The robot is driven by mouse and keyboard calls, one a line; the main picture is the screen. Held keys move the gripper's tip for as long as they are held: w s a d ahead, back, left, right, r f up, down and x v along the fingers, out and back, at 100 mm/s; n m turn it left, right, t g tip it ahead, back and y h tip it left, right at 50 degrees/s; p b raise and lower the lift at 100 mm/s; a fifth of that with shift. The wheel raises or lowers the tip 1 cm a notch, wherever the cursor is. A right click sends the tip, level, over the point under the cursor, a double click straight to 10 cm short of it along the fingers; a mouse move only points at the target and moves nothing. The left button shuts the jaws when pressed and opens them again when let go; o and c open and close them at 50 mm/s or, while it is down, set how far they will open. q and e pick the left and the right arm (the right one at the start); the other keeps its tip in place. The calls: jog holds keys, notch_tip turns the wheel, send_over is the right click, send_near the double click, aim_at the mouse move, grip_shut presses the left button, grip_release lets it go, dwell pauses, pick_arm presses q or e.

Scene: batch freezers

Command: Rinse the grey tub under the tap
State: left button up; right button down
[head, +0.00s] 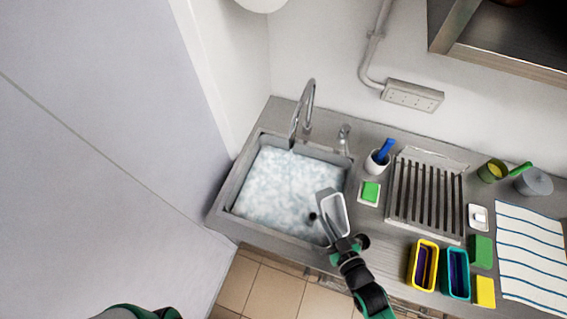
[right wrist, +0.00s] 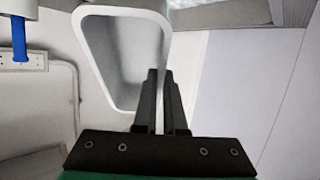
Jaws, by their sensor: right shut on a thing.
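The grey tub (head: 324,205), pale and open, is in my right gripper (head: 341,240) over the front right corner of the sink (head: 240,180). In the right wrist view the tub (right wrist: 120,60) is tilted, with its open side facing the camera, and the fingers (right wrist: 165,85) are closed at its side wall. The inside that shows looks empty. The curved tap (head: 309,100) stands behind the sink. A thin pale stream seems to fall from it into foamy water, away from the tub. My left gripper is out of view; only a bit of my left arm shows at bottom left.
Yellow (head: 411,262) and teal (head: 444,270) tubs stand near the front edge. A tall pale panel (head: 120,130) borders the sink's left.

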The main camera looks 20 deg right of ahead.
jog(key=shift+s+d+f+b, duration=0.1)
jog(key=shift+d+b, duration=0.25)
jog(key=shift+d, duration=0.25)
jog(key=shift+r, duration=0.2)
jog(key=shift+p, duration=0.5)
jog(key=shift+a+p, duration=0.6)
jog(key=shift+p, duration=0.8)
jog(key=shift+f, duration=0.1)
